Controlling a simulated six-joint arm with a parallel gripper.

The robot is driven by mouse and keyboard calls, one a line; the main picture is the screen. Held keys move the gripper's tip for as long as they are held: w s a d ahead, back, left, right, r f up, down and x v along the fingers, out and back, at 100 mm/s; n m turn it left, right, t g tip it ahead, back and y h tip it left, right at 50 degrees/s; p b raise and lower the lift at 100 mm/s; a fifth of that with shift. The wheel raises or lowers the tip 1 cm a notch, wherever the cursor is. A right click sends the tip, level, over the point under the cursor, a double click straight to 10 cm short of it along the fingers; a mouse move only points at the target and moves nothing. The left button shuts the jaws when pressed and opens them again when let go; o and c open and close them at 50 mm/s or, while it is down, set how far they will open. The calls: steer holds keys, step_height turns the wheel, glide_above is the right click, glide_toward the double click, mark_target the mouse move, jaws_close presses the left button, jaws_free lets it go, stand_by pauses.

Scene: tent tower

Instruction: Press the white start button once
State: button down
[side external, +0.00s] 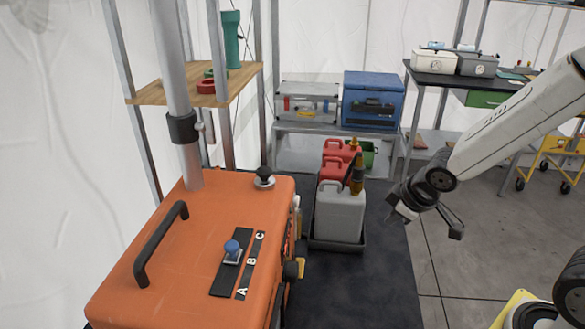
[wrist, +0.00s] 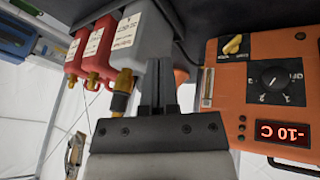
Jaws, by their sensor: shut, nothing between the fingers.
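My gripper (side external: 394,203) hangs at the right in the side external view, right of the grey canister and apart from the orange machine (side external: 180,250). In the wrist view its dark fingers (wrist: 157,75) are together with nothing between them. The machine's orange front panel (wrist: 228,75) shows right of the fingers in the wrist view, upside down. It carries a yellow knob (wrist: 233,45), a black dial (wrist: 275,78), a red-lit display (wrist: 281,132) reading -10 C and small dark round parts. I cannot make out a white start button for certain in either view.
A grey canister (side external: 340,213) and red canisters (side external: 334,170) stand in a dark tray between machine and gripper; they also fill the wrist view's upper left. A blue lever (side external: 232,247) and black handle (side external: 160,243) top the machine.

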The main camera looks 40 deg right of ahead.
mark_target(297, 201)
steer(key=w+a+r+n+t+y, duration=0.1)
steer(key=w+a+n+y, duration=0.1)
steer(key=n, duration=0.5)
steer(key=w+a+r+n+t+y, duration=0.1)
steer(key=w+a+r+n+y, duration=0.1)
steer(key=n, duration=0.5)
steer(key=shift+a+n+y, duration=0.3)
steer(key=shift+a+y, duration=0.5)
steer(key=shift+y, duration=0.1)
steer(key=shift+w+a, duration=0.15)
steer(key=shift+w, duration=0.05)
steer(key=w+a, duration=0.6)
steer(key=shift+w+a, duration=0.6)
stand_by(3.2)
steer(key=shift+s+d, duration=0.65)
